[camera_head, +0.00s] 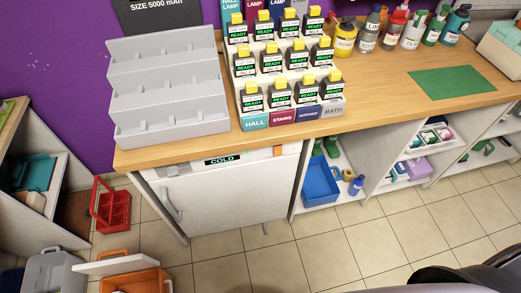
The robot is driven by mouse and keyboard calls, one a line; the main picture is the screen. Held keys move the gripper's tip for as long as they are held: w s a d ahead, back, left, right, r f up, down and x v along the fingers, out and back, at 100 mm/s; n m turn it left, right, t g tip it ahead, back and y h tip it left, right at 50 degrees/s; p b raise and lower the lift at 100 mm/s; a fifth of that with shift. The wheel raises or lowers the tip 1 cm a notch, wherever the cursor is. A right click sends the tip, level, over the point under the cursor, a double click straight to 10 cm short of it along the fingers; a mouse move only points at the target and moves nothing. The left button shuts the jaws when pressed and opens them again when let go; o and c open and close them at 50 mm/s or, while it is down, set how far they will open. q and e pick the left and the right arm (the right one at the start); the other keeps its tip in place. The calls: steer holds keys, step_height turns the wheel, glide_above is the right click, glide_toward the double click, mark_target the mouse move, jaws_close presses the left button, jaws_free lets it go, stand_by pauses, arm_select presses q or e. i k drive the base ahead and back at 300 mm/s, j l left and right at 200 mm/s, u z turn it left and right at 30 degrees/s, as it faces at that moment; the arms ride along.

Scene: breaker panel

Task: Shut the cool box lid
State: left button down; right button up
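An orange box (137,282) with a white lid (115,263) stands on the floor at the bottom left and looks like the cool box. The lid is raised at the box's far side, so the box is open. The bottom edge of the picture cuts off the near part of the box. Neither of my grippers is in view.
A grey container (50,274) stands left of the orange box, and a red carrier (111,207) stands behind it. A white fridge (225,193) labelled COLD is under the wooden counter (380,97). The tiled floor (255,262) right of the box is clear.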

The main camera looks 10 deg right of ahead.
mark_target(127, 263)
steer(key=u, duration=1.85)
